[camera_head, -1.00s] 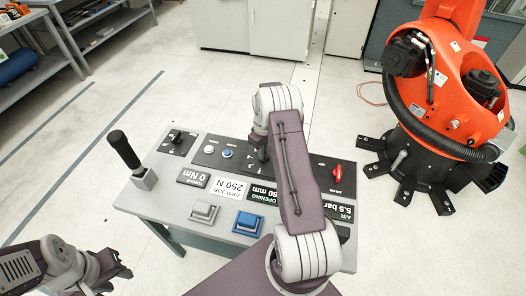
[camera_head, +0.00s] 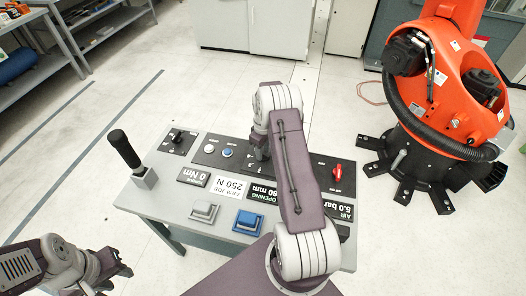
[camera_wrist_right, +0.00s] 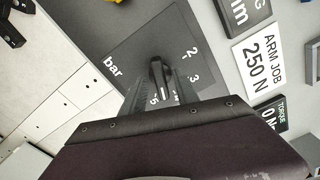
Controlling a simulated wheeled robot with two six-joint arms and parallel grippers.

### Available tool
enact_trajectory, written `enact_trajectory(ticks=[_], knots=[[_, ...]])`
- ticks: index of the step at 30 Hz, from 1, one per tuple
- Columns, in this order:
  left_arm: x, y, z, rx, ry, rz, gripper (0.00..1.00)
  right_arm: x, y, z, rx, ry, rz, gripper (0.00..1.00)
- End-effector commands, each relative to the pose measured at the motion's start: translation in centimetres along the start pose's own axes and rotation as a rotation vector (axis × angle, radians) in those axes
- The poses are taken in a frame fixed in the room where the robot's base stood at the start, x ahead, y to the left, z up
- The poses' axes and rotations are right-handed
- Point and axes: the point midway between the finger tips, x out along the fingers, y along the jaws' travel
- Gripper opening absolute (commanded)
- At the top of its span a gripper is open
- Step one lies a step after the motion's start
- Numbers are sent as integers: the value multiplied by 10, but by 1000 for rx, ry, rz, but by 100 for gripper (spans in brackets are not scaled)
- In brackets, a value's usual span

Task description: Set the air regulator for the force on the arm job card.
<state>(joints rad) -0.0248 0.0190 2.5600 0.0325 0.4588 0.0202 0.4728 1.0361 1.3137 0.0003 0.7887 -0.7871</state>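The arm job card (camera_head: 229,186) reads 250 N, upside down in the head view; it also shows in the wrist view (camera_wrist_right: 264,55). The AIR display (camera_head: 335,211) reads 5.0 bar. The air regulator knob (camera_wrist_right: 158,75) is dark, on a black plate (camera_wrist_right: 130,47) marked bar with a number scale. My right gripper (camera_wrist_right: 162,92) reaches down onto the knob, its fingers on either side and apparently shut on it. My forearm hides the knob in the head view. My left gripper (camera_head: 118,270) is empty and open at the lower left, off the panel.
The grey panel table (camera_head: 190,228) carries a black-handled lever (camera_head: 124,150), a grey button (camera_head: 203,211), a blue button (camera_head: 248,221), a red switch (camera_head: 337,172), and a torque display (camera_head: 194,177) reading 0 Nm. An orange robot (camera_head: 450,95) stands at the right.

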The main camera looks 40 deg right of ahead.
Motion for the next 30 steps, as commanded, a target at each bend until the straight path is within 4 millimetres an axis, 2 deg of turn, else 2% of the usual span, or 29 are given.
enact_trajectory(ticks=[5, 8, 15, 20, 30], knots=[[0, 0, 0, 0, 0, 0, 36, 0, 0, 0, 0, -1, -1, 36], [0, 0, 0, 0, 0, 0, 36, -8, 0, 0, 0, 0, 1, 36], [2, 0, 0, 0, 0, 0, 36, -60, 1, -1, 0, 3, 3, 36], [2, 0, 0, 0, 0, 0, 36, -84, 0, 0, 0, 1, 1, 36], [2, 0, 0, 0, 0, 0, 36, -90, 0, 0, 0, -1, -1, 36]])
